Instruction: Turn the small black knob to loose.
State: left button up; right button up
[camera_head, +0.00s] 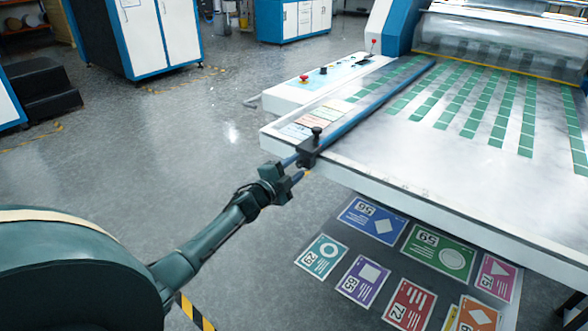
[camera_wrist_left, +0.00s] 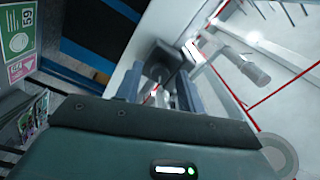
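The small black knob (camera_head: 317,131) stands upright on top of a black clamp block (camera_head: 309,150), at the near end of a blue bar on the machine table. My left gripper (camera_head: 296,168) is just in front of and below the block, its two fingers apart with a gap between them. In the left wrist view the gripper (camera_wrist_left: 158,92) shows a finger on each side, and a dark block (camera_wrist_left: 162,62) lies beyond the gap. I cannot tell whether the fingers touch the block. My right gripper is not in view.
The long blue bar (camera_head: 375,108) runs back across the white table (camera_head: 400,175) beside rows of green labels. A control panel (camera_head: 325,82) with a red button lies left of it. Coloured cards (camera_head: 372,219) lie on a dark mat below the table edge.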

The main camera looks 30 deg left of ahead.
pick_arm(q)
jog(key=s, duration=1.3)
jog(key=shift+a+p, duration=0.4)
jog(key=shift+a, duration=0.05)
jog(key=shift+s+f, duration=0.1)
jog(key=shift+f, duration=0.05)
